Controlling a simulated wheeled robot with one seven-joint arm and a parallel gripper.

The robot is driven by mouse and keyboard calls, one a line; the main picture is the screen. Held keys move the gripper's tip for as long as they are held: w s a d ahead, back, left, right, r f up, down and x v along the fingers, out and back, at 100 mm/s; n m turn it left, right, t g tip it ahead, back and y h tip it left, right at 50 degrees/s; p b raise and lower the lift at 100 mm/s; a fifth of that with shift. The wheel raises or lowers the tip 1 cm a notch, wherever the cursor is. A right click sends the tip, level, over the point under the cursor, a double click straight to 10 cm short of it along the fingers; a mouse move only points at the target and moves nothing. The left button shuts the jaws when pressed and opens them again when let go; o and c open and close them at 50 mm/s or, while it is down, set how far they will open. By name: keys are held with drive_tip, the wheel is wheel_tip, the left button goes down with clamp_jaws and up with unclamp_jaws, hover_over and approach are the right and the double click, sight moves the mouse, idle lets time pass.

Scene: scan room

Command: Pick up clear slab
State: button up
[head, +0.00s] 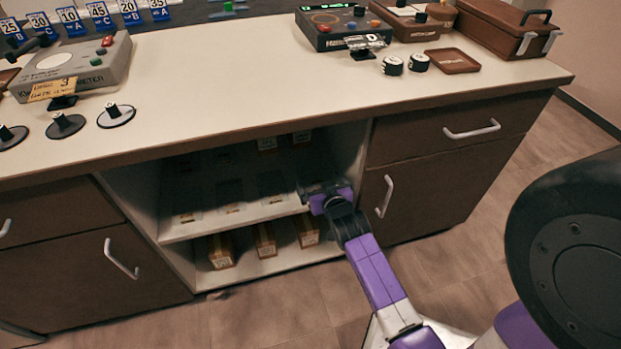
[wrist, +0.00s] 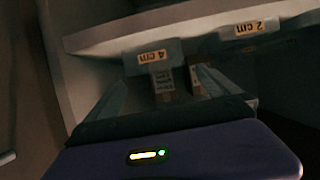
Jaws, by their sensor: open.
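In the wrist view a pale, see-through-looking slab (wrist: 176,49) with a "4 cm" label lies at the white shelf edge, its label upside down in the picture. A similar slab (wrist: 250,38) labelled "2 cm" is to its right. In the head view several dark-looking slabs (head: 231,193) lie in a row on the middle shelf; I cannot tell there which is clear. My gripper (head: 312,190) is at the right side of the open shelf bay. Its two fingers (wrist: 158,90) are apart and empty, with the "4 cm" slab ahead of them.
The shelf (head: 235,225) sits under the countertop (head: 250,75), between brown cabinets (head: 440,140). Small labelled boxes (head: 265,240) stand on the lower shelf. Instruments (head: 75,65) and small parts stand on the countertop. The bay's right wall is close to my gripper.

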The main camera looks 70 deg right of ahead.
sight(315, 176)
drive_tip(key=b+x, duration=0.1)
drive_tip(key=x, duration=0.2)
drive_tip(key=b+x, duration=0.1)
drive_tip(key=x, duration=0.3)
drive_tip(key=shift+d+f+b, duration=0.2)
drive_tip(key=shift+f+b, duration=0.15)
drive_tip(key=c, duration=1.8)
drive_tip(key=shift+r, duration=0.15)
drive_tip(key=shift+c, duration=1.1)
